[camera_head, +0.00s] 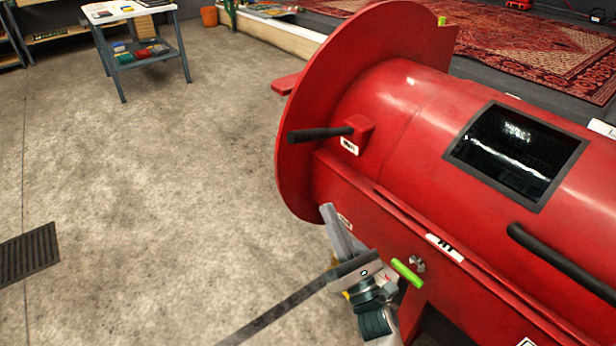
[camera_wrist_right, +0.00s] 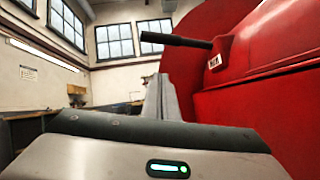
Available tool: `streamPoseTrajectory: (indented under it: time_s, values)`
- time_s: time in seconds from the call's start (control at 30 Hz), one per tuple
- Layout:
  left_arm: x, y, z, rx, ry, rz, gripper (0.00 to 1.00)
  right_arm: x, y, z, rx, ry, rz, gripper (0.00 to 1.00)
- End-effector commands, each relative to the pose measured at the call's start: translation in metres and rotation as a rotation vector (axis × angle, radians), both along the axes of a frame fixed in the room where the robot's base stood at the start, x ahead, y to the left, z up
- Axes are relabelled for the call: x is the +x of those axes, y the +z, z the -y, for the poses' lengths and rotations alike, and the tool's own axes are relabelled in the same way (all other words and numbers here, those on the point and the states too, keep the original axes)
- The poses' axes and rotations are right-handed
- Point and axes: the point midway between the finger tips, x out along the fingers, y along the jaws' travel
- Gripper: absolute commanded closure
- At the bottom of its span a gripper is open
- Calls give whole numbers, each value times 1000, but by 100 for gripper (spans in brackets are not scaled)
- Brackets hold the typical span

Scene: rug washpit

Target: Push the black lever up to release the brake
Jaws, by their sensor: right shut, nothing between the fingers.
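The black lever (camera_head: 320,134) sticks out to the left from a red bracket on the big red drum machine (camera_head: 395,105). It lies nearly level. My right gripper (camera_head: 330,212) is shut and empty, below the lever, with its fingers pointing up. A gap shows between fingertips and lever in the head view. In the right wrist view, the lever (camera_wrist_right: 176,40) stands above and beyond the shut fingertips (camera_wrist_right: 160,80). They do not appear to touch it. My left gripper is out of view.
A round red end flange (camera_head: 300,95) rises behind the lever. A green handle (camera_head: 407,273) and a black bar (camera_head: 560,262) sit on the machine near my right arm. The concrete floor (camera_head: 150,180) at left is mostly open, with a small table (camera_head: 130,12) at the back.

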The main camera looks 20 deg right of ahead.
Motion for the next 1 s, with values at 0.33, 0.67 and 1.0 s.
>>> streamPoseTrajectory:
  time_s: [0.33,0.67,1.0]
  values:
    - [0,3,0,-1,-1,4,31,-1,4,0,-19,-9,14,100]
    - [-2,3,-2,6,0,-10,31,10,12,-2,-18,-8,14,100]
    - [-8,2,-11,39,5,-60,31,53,41,-10,-17,-6,17,100]
